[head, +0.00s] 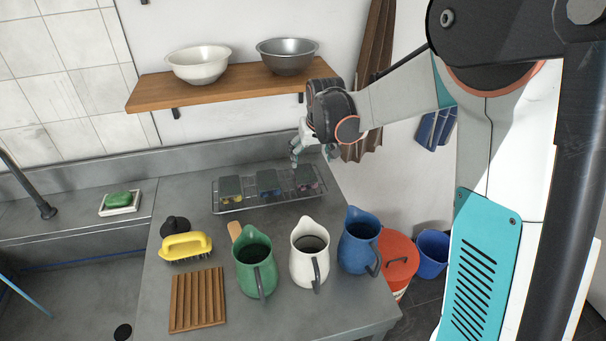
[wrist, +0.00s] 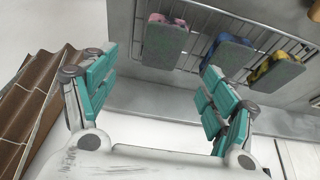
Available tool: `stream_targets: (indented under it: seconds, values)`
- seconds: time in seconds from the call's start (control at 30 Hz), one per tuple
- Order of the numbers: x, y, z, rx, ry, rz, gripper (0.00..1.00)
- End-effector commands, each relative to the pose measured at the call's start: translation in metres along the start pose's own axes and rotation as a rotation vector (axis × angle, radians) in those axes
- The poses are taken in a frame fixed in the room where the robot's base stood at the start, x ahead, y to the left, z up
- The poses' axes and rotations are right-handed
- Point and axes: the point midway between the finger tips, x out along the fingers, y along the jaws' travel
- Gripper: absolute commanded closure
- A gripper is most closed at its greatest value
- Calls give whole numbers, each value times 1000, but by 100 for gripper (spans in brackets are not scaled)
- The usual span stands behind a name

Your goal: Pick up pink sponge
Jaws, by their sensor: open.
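The pink sponge (head: 308,187) with a grey-green top is at the right end of the wire rack (head: 222,209), at the back of the grey counter. In the wrist view the pink sponge (wrist: 163,46) lies ahead, between the lines of my fingers and a little beyond the tips. My gripper (head: 312,156) is just above and behind that end of the rack in the head view. In the wrist view my gripper (wrist: 160,66) is wide open, with nothing between its teal fingers. Part of the sponge's sides is hidden by its top.
A blue sponge (head: 268,183) and a yellow sponge (head: 231,188) share the rack. Green (head: 250,252), white (head: 302,265) and blue (head: 355,238) pitchers stand in front. A wooden shelf (head: 150,97) with two bowls hangs on the wall above.

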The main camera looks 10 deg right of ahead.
Motion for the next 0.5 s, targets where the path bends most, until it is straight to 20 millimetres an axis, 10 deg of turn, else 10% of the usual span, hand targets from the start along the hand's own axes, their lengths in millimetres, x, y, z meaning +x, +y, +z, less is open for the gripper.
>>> stream_targets:
  seconds: [0.5]
  values:
    - [64, -1, 1, 0, 1, 0, 22]
